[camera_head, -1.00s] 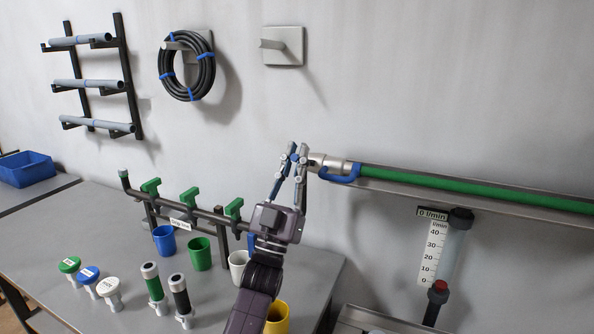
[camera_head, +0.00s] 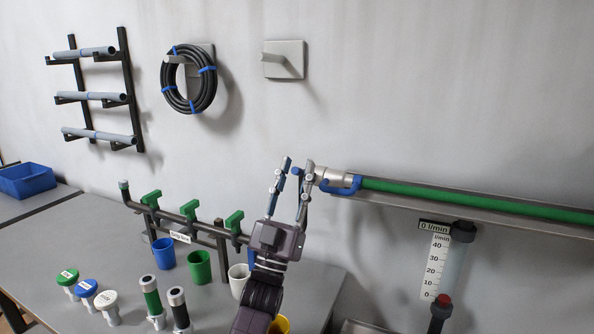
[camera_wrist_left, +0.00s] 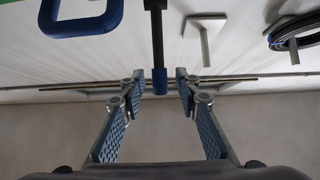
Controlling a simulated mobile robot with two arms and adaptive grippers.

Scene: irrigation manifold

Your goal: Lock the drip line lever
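A blue looped lever (camera_head: 341,187) sits on the silver coupling (camera_head: 331,175) at the left end of the green hose (camera_head: 450,196). A small label, which seems to read "Drip line" (camera_head: 180,237), is on the manifold with green valve handles (camera_head: 189,209). My left gripper (camera_head: 298,164) is open and empty, just left of the coupling in the head view. In the left wrist view the blue loop (camera_wrist_left: 80,22) is at upper left, outside the fingers (camera_wrist_left: 160,82). A dark rod with a blue tip (camera_wrist_left: 159,80) appears between them; whether it touches is unclear. My right gripper is out of view.
A flow gauge (camera_head: 448,265) stands below the hose tray. A hose coil (camera_head: 189,79) and an empty wall hook (camera_head: 284,60) are above; the wall between is clear.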

